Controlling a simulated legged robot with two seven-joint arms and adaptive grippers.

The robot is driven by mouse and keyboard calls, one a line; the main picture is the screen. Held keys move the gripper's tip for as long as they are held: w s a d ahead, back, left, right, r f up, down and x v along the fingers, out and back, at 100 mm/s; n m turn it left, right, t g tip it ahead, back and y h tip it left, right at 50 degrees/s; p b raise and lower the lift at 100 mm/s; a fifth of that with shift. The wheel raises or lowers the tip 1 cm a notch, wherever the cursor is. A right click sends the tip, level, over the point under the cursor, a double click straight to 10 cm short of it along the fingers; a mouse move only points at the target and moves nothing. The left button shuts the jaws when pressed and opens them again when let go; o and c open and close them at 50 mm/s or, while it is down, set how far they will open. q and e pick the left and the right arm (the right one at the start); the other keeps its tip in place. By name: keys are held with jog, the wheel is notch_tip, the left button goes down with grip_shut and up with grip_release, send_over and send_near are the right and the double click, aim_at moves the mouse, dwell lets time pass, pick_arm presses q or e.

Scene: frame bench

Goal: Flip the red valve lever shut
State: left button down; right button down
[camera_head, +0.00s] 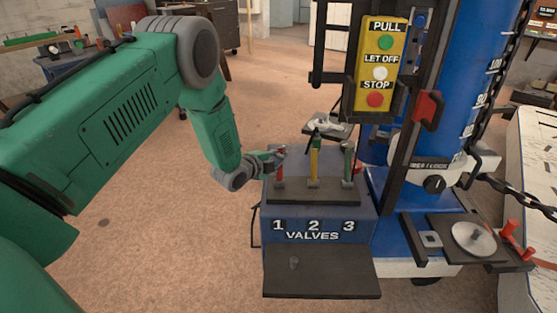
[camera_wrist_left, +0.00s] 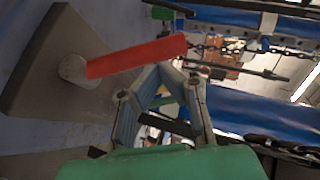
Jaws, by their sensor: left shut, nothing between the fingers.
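The red valve lever (camera_head: 279,174) stands upright above number 1 on the blue valve box (camera_head: 318,237). It also shows in the left wrist view (camera_wrist_left: 137,56) as a red bar on a round grey pivot. My left gripper (camera_head: 266,160) is at the left side of the red lever, close to its upper part. In the wrist view the fingers (camera_wrist_left: 163,78) are shut and empty, beside the lever's free end. I cannot tell whether they touch it. My right gripper is not in view.
A yellow lever (camera_head: 314,163) and a green lever (camera_head: 348,165) stand upright to the right of the red one. A yellow button box (camera_head: 380,68) hangs behind them. A blue post (camera_head: 450,90) and a chain (camera_head: 525,197) are at right. Open floor lies at left.

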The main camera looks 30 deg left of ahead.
pick_arm(q)
jog(key=shift+w+a, duration=0.1)
jog(key=shift+w, duration=0.15)
jog(key=shift+w, duration=0.1)
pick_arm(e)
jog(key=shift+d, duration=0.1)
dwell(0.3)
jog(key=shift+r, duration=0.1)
